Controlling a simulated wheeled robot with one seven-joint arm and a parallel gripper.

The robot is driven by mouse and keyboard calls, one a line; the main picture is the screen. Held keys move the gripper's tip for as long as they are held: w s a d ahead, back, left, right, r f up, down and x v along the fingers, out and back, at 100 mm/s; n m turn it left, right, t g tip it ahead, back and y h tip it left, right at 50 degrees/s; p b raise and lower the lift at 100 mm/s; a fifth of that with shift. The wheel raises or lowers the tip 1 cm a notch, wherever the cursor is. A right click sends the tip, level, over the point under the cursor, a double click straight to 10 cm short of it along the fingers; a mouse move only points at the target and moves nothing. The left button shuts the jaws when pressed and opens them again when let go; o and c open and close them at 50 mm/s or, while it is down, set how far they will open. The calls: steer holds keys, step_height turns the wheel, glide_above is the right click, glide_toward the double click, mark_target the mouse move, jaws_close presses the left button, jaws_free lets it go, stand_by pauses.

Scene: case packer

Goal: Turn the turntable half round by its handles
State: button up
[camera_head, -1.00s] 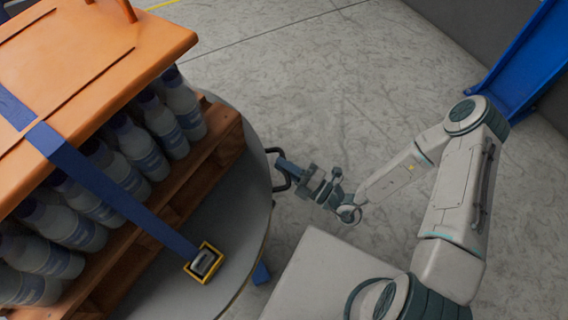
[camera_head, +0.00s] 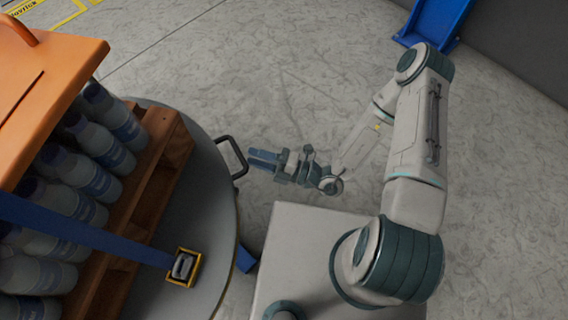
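The round grey turntable (camera_head: 205,225) fills the lower left and is cut off by the frame. A dark U-shaped handle (camera_head: 242,160) stands out from its right rim. My gripper (camera_head: 249,158) is just right of this handle, its blue-grey fingers pointing left at it. The two fingers look parted, with nothing seen between them. The fingertips appear just clear of the handle's outer bar, though touching cannot be ruled out. No other handle shows on the visible part of the rim.
The turntable carries a wooden pallet (camera_head: 150,190) of bottles (camera_head: 88,182) under an orange top board (camera_head: 50,75). A blue strap (camera_head: 90,232) runs down to a yellow-framed buckle (camera_head: 184,267). A blue stand (camera_head: 432,22) is at the back right. Open concrete floor (camera_head: 260,80) lies behind my arm.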

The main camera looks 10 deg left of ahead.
steer(key=d+f, duration=0.1)
steer(key=d, duration=0.7)
steer(key=shift+s, duration=0.35)
